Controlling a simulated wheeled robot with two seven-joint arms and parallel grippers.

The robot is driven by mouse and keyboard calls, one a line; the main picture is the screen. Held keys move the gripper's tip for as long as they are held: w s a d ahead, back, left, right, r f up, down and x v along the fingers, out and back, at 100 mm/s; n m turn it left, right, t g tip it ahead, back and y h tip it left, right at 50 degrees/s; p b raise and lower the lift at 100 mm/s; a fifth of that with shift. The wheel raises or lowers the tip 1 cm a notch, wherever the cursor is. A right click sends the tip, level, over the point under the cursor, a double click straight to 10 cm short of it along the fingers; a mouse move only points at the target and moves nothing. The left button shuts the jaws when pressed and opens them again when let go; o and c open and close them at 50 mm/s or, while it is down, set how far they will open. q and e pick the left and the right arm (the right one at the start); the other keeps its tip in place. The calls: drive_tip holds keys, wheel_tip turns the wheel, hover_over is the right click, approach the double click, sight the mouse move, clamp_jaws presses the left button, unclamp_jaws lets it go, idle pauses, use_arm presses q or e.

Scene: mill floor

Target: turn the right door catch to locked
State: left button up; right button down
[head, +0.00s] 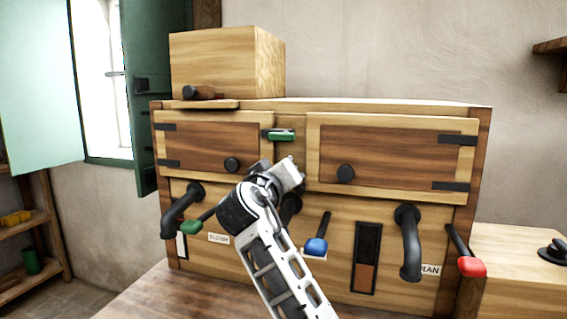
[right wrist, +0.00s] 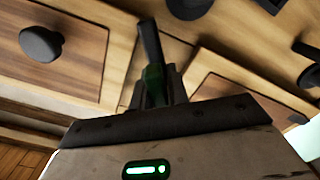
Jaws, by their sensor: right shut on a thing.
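The wooden cabinet has a left door (head: 205,148) and a right door (head: 400,160), each with a dark panel and a black knob. A green catch (head: 281,134) lies level in the gap between them, above my right gripper (head: 288,178). In the right wrist view, my right gripper (right wrist: 158,92) is shut on a catch with a dark end (right wrist: 149,42) and a green part, between the two doors. I take it as the right door catch; in the head view my gripper hides it. My left gripper is not in view.
Below the doors are black curved handles (head: 409,245), a blue-tipped lever (head: 317,244), a green-tipped lever (head: 192,226) and a red-tipped lever (head: 471,266). A wooden box (head: 215,65) stands on top. Bare worktop (head: 165,295) lies in front at left.

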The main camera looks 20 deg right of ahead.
drive_tip(key=n+p, duration=0.3)
drive_tip(key=p, duration=0.1)
drive_tip(key=shift+r+n, duration=0.25)
drive_tip(key=shift+n, duration=0.15)
drive_tip(key=n+p, duration=0.3)
drive_tip(key=shift+f+n+p, duration=0.1)
drive_tip(key=shift+n+p, duration=0.2)
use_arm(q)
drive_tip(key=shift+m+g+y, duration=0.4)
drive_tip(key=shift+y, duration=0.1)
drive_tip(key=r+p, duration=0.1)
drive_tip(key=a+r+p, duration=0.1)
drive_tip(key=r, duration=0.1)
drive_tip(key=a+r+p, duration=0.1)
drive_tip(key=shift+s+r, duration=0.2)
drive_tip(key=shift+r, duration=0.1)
use_arm(e)
drive_tip(key=n, duration=0.3)
drive_tip(key=shift+a+f, duration=0.1)
drive_tip(key=shift+f, duration=0.1)
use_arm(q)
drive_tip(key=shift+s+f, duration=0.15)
use_arm(e)
drive_tip(key=shift+f+n, duration=0.1)
drive_tip(key=shift+n, duration=0.2)
drive_tip(key=c, duration=1.4)
unclamp_jaws()
drive_tip(key=shift+w, duration=0.1)
drive_tip(key=shift+c, duration=0.2)
